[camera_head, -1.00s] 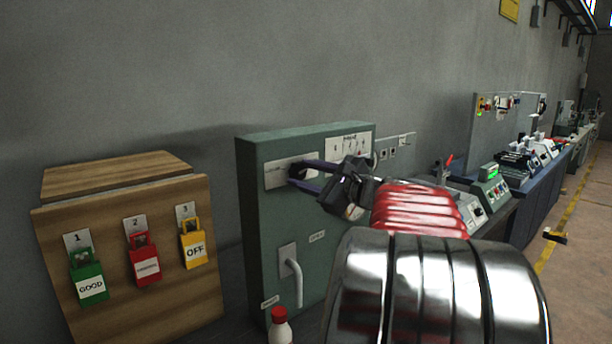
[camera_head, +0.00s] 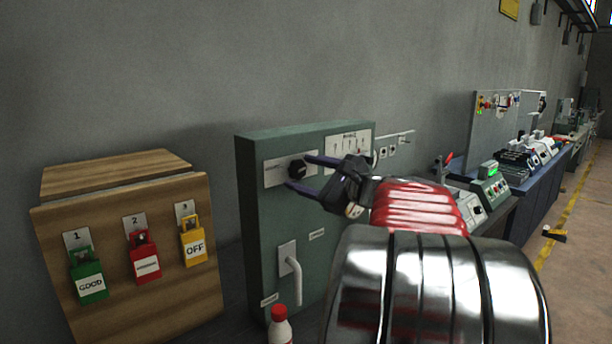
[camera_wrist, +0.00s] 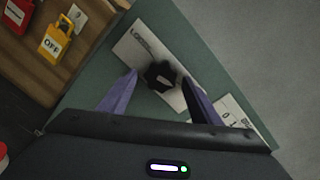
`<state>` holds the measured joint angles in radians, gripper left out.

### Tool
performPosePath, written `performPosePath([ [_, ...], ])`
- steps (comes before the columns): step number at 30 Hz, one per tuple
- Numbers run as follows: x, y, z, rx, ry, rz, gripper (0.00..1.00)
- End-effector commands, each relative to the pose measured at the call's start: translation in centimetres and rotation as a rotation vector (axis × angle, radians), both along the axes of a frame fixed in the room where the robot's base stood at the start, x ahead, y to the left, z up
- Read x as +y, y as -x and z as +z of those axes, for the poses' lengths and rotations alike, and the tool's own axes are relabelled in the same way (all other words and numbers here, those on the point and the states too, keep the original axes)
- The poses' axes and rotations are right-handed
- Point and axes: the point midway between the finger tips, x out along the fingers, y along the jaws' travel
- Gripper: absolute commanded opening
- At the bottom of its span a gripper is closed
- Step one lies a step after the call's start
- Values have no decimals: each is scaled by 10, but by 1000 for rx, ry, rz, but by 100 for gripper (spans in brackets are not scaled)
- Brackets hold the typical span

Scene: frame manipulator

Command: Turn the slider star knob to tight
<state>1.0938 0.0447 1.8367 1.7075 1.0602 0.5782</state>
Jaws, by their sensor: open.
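The black star knob (camera_head: 297,170) sits on a light plate (camera_head: 274,174) near the top of a green cabinet face (camera_head: 262,220). In the wrist view the knob (camera_wrist: 160,75) shows whole, its lobes clear of my fingers. My gripper (camera_head: 306,174) is open, its two purple fingers pointing at the knob. In the wrist view the gripper (camera_wrist: 160,82) has one fingertip low on each side of the knob, with gaps visible. I cannot tell whether either fingertip overlaps the knob in depth.
A wooden board with green (camera_head: 89,282), red (camera_head: 145,262) and yellow (camera_head: 193,246) padlocks stands left. A grey lever handle (camera_head: 293,278) juts from the cabinet below the knob. A white bottle with a red cap (camera_head: 279,325) stands in front. A switch panel (camera_head: 348,146) is right of the knob.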

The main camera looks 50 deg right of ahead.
Motion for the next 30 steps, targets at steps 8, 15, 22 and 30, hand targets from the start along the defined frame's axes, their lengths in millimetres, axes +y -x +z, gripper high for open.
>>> performPosePath([
  [8, 0, 26, 2, 0, 2, -4, 58],
  [15, 2, 64, 2, 0, 1, -3, 58],
  [22, 4, 99, 3, 1, -1, -5, 58],
  [30, 6, 130, 3, 1, -1, -2, 58],
])
